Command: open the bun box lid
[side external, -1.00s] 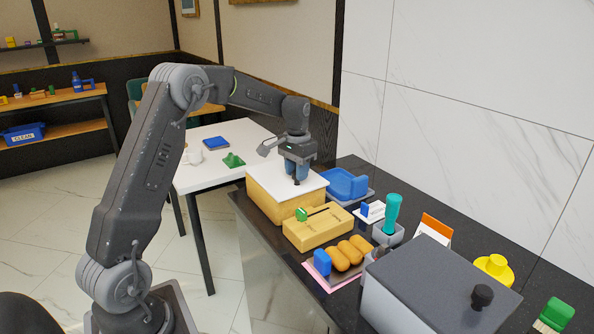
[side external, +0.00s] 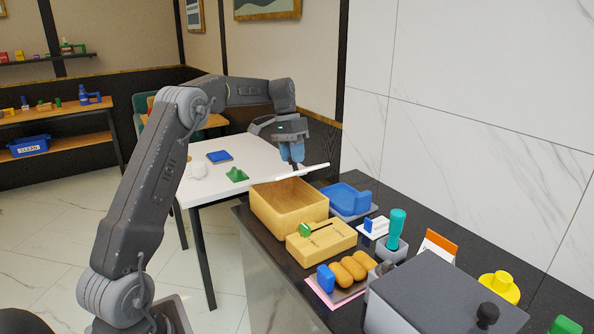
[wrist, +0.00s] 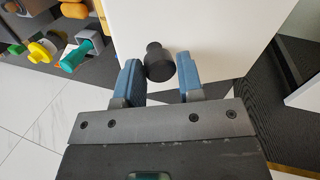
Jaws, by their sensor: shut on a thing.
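The bun box (side external: 288,222) is a pale wooden box on the dark counter, at the middle of the side view. Its top is uncovered and the inner walls show; its floor is partly hidden by the front wall. My gripper (side external: 293,160) is above the box's back right part, shut on the black knob (wrist: 158,62) of the white lid (side external: 308,172). The lid is off the box, tilted, its right end higher in the side view. In the wrist view the lid (wrist: 220,35) spreads beyond the blue fingers. The knob is hidden in the side view.
A wooden block with a green-handled tool (side external: 320,241) stands close in front of the box. A blue tray (side external: 347,199) is behind it to the right. Buns (side external: 350,268), a teal-handled item (side external: 396,228) and a grey lidded box (side external: 430,300) crowd the right. A white table (side external: 215,180) stands left.

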